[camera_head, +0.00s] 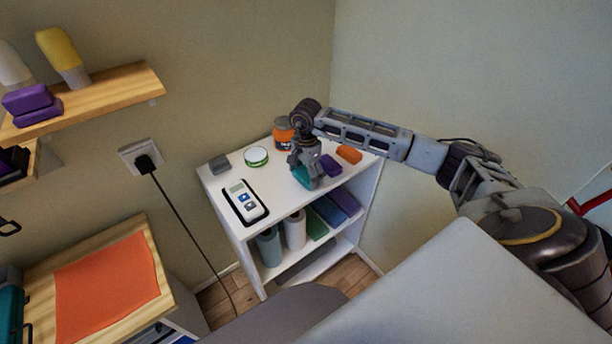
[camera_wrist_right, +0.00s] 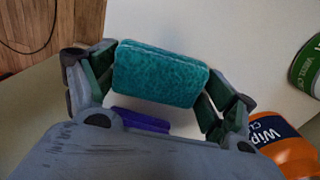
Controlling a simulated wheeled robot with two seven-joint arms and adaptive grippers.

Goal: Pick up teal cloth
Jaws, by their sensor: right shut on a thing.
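The teal cloth (camera_wrist_right: 160,73) is a folded, rounded teal block between the two fingers of my right gripper (camera_wrist_right: 158,85) in the right wrist view. The fingers touch it at both ends. In the head view my right gripper (camera_head: 305,172) points down over the white shelf unit's top (camera_head: 275,210), and a bit of the teal cloth (camera_head: 301,176) shows beside the fingers. I cannot tell whether the cloth is clear of the top. My left gripper is not in view.
A purple folded cloth (camera_head: 331,165) lies close beside the right gripper, with an orange one (camera_head: 349,154) beyond it. An orange wipes tub (camera_head: 283,133), a green-and-white tin (camera_head: 256,157), a grey block (camera_head: 219,164) and a white device (camera_head: 245,202) also stand on the top.

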